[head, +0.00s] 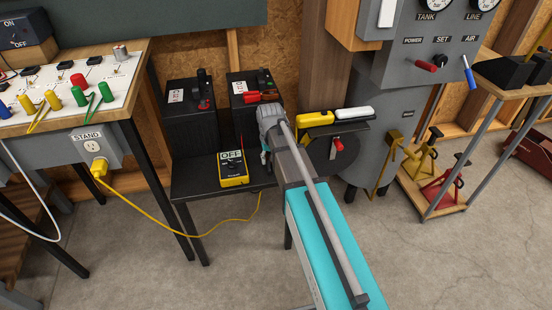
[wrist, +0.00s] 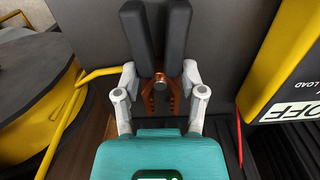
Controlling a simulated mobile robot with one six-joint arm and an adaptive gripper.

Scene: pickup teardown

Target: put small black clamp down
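The small black clamp (wrist: 178,35) shows in the wrist view, with two black handles and coppery jaws that meet at a pivot. My gripper (wrist: 160,68) has its two pale fingers on either side of the clamp, against the handles near the pivot. It appears shut on the clamp. In the head view my gripper (head: 265,150) is over the right part of the low black table (head: 205,187), just right of the yellow meter (head: 234,180). There the clamp is hidden or too dark to tell apart.
Two black boxes (head: 188,125) stand at the table's back; a red clamp (head: 262,96) is on the right one. A yellow cable (head: 160,220) runs from the stand's outlet. A dark disc with yellow sides (wrist: 40,95) is left in the wrist view. The table's front left is clear.

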